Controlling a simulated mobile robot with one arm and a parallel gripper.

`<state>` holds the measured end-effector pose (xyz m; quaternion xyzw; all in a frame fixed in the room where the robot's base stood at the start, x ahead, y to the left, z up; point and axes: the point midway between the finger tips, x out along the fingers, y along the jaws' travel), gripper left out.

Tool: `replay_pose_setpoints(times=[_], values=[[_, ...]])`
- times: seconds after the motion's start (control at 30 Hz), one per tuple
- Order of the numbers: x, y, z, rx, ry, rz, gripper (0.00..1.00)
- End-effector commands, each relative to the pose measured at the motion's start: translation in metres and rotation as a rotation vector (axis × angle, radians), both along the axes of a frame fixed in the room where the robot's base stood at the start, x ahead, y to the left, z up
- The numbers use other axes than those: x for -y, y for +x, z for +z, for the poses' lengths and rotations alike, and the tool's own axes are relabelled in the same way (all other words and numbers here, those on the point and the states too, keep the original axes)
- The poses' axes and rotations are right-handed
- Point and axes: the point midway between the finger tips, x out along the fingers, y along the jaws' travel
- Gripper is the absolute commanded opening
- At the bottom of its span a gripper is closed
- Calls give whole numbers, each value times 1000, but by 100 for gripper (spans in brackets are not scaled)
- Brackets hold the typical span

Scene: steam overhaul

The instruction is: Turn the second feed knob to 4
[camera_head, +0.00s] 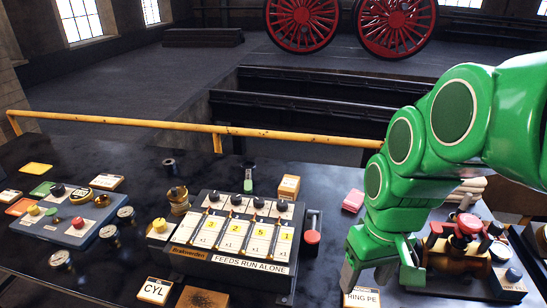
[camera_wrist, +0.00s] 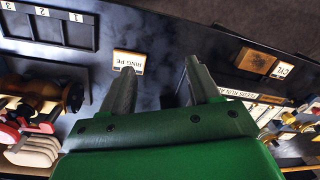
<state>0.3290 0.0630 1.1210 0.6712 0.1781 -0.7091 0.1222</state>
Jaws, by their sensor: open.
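The feed unit (camera_head: 179,255) is a dark box marked "FEEDS RUN ALONE", left of my gripper in the head view. It has a row of black knobs along its top and a yellow number window below each. The second knob from the left (camera_head: 236,200) stands above a window (camera_head: 234,228) that seems to read 2.
A red-topped lever (camera_head: 312,237) stands at the unit's right side. A blue panel (camera_head: 75,233) with coloured knobs lies at left. A red valve assembly (camera_head: 462,245) stands right of my gripper. Cards (camera_head: 155,290) lie along the front.

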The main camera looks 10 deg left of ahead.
Motion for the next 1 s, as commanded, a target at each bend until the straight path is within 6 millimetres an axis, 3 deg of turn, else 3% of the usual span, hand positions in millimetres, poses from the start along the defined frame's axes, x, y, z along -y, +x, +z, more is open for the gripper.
replay_pose_setpoints(times=[0.1, 0.5, 1.0], values=[[-25, 32, 5, 31, 37, 113, 61], [-112, 125, 13, 128, 155, 449, 61], [-228, 224, -6, 254, 270, 778, 61]])
